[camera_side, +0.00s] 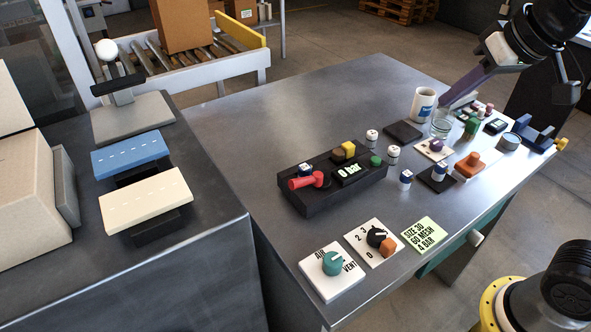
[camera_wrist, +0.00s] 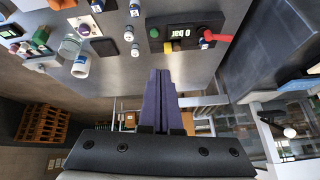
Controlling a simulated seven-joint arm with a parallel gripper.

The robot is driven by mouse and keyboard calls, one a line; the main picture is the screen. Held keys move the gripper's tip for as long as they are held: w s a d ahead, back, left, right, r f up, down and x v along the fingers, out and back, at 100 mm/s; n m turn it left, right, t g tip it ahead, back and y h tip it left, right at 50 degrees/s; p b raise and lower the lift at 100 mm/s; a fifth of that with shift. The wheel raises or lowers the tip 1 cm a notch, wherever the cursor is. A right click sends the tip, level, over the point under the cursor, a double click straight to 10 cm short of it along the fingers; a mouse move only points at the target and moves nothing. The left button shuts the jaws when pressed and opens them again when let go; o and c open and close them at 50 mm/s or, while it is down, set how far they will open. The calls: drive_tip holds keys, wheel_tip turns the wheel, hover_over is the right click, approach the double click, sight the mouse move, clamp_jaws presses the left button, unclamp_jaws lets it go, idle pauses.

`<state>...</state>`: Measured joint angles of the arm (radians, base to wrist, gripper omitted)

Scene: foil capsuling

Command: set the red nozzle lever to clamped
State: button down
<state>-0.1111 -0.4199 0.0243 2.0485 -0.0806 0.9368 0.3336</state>
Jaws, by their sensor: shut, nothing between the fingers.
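The red nozzle lever (camera_side: 301,183) is on the left front of a black box (camera_side: 318,203), its handle pointing left in the side view. In the wrist view the red lever (camera_wrist: 219,38) is at the right end of the box. The box also carries a display (camera_side: 348,171) that reads "0 bar" in the wrist view, a green button (camera_side: 376,161) and a yellow block (camera_side: 348,148). My gripper (camera_side: 442,106) is shut and empty, with purple fingers, in the air by the mug and clear jar, well to the right of the lever. Its fingers (camera_wrist: 161,72) also show in the wrist view.
A white mug (camera_side: 423,104), a clear jar (camera_side: 441,124), an orange block (camera_side: 469,164) and several small capped bottles crowd the bench's right side. An air/vent knob (camera_side: 332,263), a numbered dial (camera_side: 377,239) and a note (camera_side: 424,235) lie in front. The bench behind the box is bare.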

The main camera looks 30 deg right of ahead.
drive_tip(key=w+a, duration=0.5)
drive_tip(key=w, duration=0.4)
drive_tip(key=n+g, duration=0.2)
hover_over(309, 182)
drive_tip(key=w+d, duration=0.2)
drive_tip(key=w, duration=0.1)
wheel_tip(309, 182, down, 6)
drive_tip(key=a+f, duration=0.3)
drive_tip(key=f, duration=0.2)
drive_tip(key=shift+w+a+n+g, duration=0.15)
drive_tip(key=shift+a+n+g, duration=0.25)
drive_tip(key=shift+f, duration=0.1)
drive_tip(key=x, duration=1)
drive_tip(key=shift+a+f, duration=0.15)
drive_tip(key=s, duration=0.1)
drive_tip(key=s+r, duration=0.1)
drive_tip(key=s, duration=0.1)
drive_tip(key=shift+s, duration=0.5)
